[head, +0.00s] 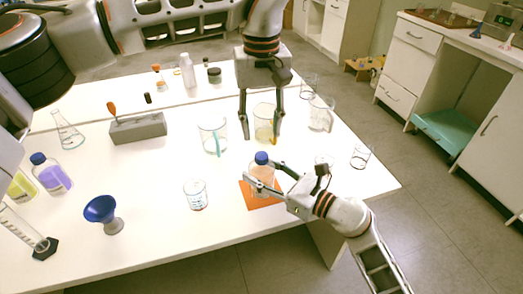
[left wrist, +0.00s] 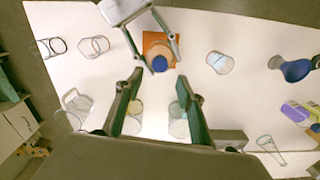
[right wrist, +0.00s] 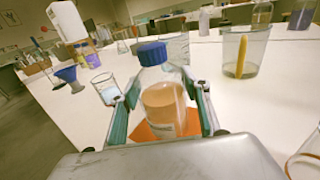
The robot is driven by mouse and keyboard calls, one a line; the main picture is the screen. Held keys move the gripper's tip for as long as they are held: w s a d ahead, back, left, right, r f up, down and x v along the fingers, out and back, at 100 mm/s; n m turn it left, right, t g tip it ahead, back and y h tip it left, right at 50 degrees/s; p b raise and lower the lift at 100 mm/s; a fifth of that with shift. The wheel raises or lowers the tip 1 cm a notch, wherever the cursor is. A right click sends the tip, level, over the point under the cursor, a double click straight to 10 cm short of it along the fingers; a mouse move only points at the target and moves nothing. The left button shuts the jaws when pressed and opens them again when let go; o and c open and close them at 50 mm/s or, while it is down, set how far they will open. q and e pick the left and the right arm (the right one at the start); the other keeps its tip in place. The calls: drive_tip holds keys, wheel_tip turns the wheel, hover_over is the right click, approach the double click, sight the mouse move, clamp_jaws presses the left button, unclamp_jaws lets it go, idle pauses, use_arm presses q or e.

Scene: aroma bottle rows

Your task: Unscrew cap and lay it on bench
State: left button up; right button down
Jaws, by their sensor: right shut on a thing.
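A clear bottle (right wrist: 165,105) with orange-tan contents and a blue cap (right wrist: 152,53) stands upright on an orange mat (head: 257,201). The cap is on the bottle's neck; it also shows in the head view (head: 262,158) and from above in the left wrist view (left wrist: 159,64). My right gripper (head: 262,184) is shut on the bottle's body from the side, below the cap. My left gripper (head: 261,136) is open, empty and pointing down, behind the bottle and apart from the cap. In the left wrist view its fingers (left wrist: 155,90) are spread wide.
Glass beakers (head: 213,138) stand behind the bottle, close to my left gripper. A labelled beaker (head: 196,195) and a blue funnel (head: 103,213) stand to the left. A grey rack (head: 138,129) is farther back. White bench (head: 150,220) is bare between them.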

sight(262, 155)
use_arm(q)
drive_tip(key=shift+m, duration=1)
drive_tip(key=shift+f+m, duration=0.3)
drive_tip(key=shift+m, duration=0.2)
drive_tip(key=shift+f, duration=3.7)
clamp_jaws()
